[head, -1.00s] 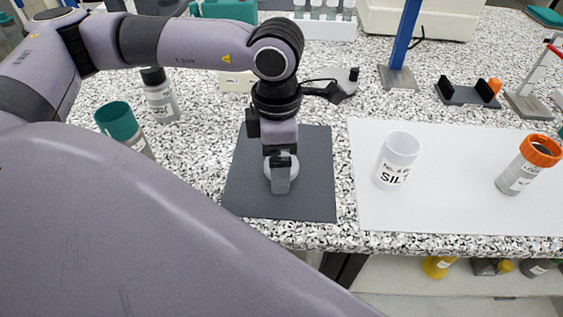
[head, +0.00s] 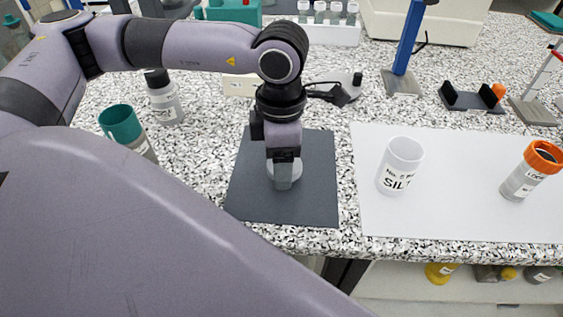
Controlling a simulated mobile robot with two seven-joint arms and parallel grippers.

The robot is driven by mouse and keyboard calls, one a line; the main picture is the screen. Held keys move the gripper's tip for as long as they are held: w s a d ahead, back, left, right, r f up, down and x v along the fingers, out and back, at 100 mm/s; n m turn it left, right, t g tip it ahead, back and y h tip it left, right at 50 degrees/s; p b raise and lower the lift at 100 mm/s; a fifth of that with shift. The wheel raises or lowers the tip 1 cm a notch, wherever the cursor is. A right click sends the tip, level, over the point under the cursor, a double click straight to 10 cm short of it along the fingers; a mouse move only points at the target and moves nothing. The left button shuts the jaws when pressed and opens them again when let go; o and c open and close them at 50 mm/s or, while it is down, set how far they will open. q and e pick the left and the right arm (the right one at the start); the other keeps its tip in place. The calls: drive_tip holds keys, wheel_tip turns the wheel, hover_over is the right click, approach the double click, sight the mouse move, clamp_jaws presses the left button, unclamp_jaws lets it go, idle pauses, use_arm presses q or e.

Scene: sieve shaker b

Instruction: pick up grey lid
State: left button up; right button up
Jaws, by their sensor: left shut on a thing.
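The grey lid (head: 294,168) is a round, pale grey piece over the dark grey mat (head: 260,200). My left gripper (head: 283,180) points down over the mat and is shut on the lid. The gripper body and fingers cover much of the lid. I cannot tell whether the lid touches the mat or is a little above it. My right gripper is not in view.
A clear jar marked SIL (head: 400,166) and an orange-rimmed jar (head: 532,171) stand on the white sheet (head: 455,210). A teal-topped jar (head: 122,124) and a dark-capped bottle (head: 163,97) stand left. A blue post (head: 408,40) rises behind.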

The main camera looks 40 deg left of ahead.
use_arm(q)
wheel_tip(320, 180, up, 19)
idle(0.7)
